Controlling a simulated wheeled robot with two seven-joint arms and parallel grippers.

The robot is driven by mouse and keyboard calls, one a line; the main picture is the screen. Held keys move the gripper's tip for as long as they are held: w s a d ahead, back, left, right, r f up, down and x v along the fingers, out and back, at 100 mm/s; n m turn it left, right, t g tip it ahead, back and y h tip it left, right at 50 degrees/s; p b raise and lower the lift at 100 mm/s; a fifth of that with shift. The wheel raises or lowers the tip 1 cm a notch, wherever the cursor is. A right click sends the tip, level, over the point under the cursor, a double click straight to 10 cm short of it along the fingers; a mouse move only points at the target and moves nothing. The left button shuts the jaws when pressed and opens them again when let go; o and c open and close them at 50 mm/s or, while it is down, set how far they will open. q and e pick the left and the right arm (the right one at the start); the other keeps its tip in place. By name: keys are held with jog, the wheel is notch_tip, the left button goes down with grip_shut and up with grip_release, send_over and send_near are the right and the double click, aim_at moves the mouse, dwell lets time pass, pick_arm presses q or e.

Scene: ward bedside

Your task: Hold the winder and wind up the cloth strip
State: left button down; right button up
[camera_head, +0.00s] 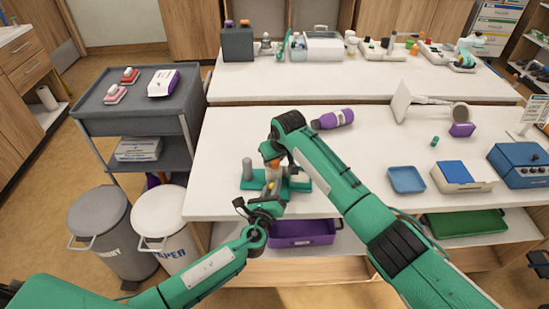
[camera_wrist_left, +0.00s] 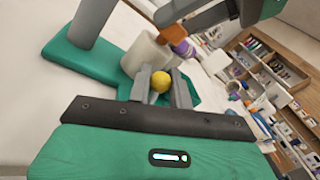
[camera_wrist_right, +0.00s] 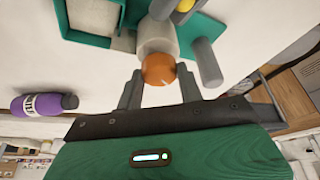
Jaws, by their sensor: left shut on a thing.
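The winder has a green base (camera_head: 250,184), which also shows in the left wrist view (camera_wrist_left: 82,60), with a grey post (camera_head: 247,168). A pale cylinder (camera_wrist_left: 143,55), apparently the cloth roll, stands on it. An orange knob (camera_wrist_right: 158,69) tops this cylinder. My left gripper (camera_wrist_left: 160,90) is shut on a yellow knob (camera_wrist_left: 160,81) at the winder's near side. My right gripper (camera_wrist_right: 159,90) is above the winder, its fingers apart on either side of the orange knob; contact is unclear. A cream patch (camera_wrist_right: 95,16) lies in a green frame. The arms partly hide the winder in the head view.
A purple bottle (camera_head: 333,119) lies behind the winder. A blue tray (camera_head: 406,180), a blue-topped box (camera_head: 462,176) and a blue device (camera_head: 521,165) stand at right. A purple bin (camera_head: 304,233) is below the table edge. The table's left part is clear.

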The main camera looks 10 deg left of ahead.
jog(key=shift+a+m+h, duration=0.1)
jog(key=shift+m+h, duration=0.3)
jog(key=shift+m, duration=0.6)
jog(key=m+h, duration=0.1)
jog(key=m, duration=0.1)
jog(key=shift+m+t, duration=0.4)
jog(key=o, duration=1)
jog(key=v, duration=1.2)
